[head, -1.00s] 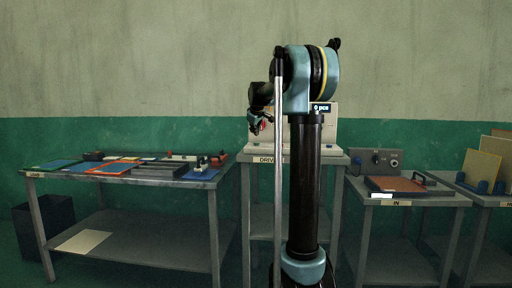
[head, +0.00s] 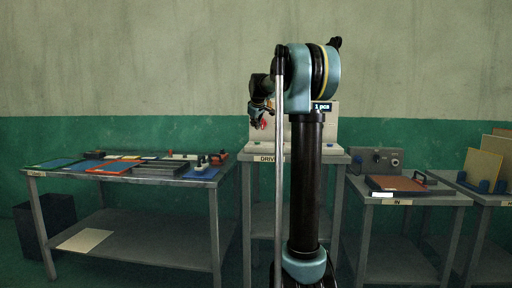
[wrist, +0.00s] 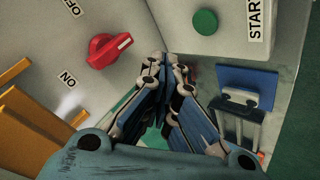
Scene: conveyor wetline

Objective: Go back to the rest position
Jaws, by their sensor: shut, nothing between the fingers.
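My gripper (head: 258,122) is in front of the panel on the DRIVE table, left of my column in the head view. In the wrist view my gripper (wrist: 165,62) has its fingers together with nothing between them. Its tips are near a red knob (wrist: 104,50) and a round green button (wrist: 206,22), and I see no clear contact. The knob sits between the labels OFF and ON. The button is beside the label START. My arm is bent, with the forearm reaching away to the left.
The DRIVE table (head: 336,159) stands behind my column. A left table (head: 205,184) holds coloured mats and parts. On the right, the IN table (head: 440,199) bears a brown-topped tray (head: 398,184). A blue bracket (wrist: 247,82) is right of my fingers; an orange frame (wrist: 20,122) is left.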

